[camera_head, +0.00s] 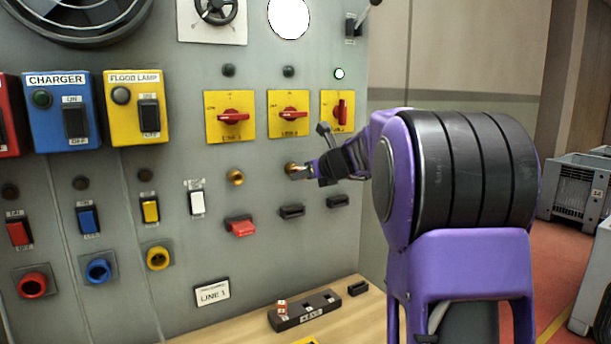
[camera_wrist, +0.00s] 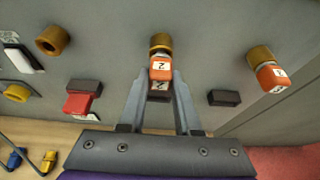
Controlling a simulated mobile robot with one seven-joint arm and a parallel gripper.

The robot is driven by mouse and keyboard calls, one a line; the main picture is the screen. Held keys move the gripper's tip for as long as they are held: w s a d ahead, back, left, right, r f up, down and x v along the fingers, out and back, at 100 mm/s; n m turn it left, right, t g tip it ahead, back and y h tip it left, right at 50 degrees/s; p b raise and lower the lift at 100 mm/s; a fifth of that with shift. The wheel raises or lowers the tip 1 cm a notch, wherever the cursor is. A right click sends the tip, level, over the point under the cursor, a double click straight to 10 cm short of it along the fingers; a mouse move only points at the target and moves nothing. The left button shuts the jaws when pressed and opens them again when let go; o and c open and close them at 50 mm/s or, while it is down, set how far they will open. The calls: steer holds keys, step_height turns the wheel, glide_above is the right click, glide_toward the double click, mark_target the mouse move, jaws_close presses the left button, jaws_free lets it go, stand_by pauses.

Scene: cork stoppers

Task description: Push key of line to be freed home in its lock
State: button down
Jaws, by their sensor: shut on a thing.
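My gripper (camera_wrist: 158,84) is shut on an orange key (camera_wrist: 160,68) with a white tag that reads 2. The key is at the mouth of the middle brass lock (camera_wrist: 160,41); how deep it sits I cannot tell. In the head view my gripper (camera_head: 305,172) is at that same lock (camera_head: 291,168), under the second red switch (camera_head: 294,114). The left brass lock (camera_head: 235,177) is empty. In the wrist view a second orange key (camera_wrist: 270,76) is in the right brass lock (camera_wrist: 256,56). A sign (camera_head: 212,293) reads LINE 1.
A dark key rack (camera_head: 304,313) on the wooden bench (camera_head: 368,309) holds one red-and-white tagged key (camera_head: 282,306). A red block (camera_head: 241,227) and dark blocks (camera_head: 291,211) protrude below the locks. The third switch (camera_head: 342,111) is vertical under a lit lamp (camera_head: 340,73).

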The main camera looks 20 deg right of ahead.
steer(key=shift+w+a, duration=0.1)
steer(key=shift+w, duration=0.25)
steer(key=c, duration=0.5)
jaws_free()
steer(key=shift+s+r+p, duration=0.1)
steer(key=shift+p, duration=0.2)
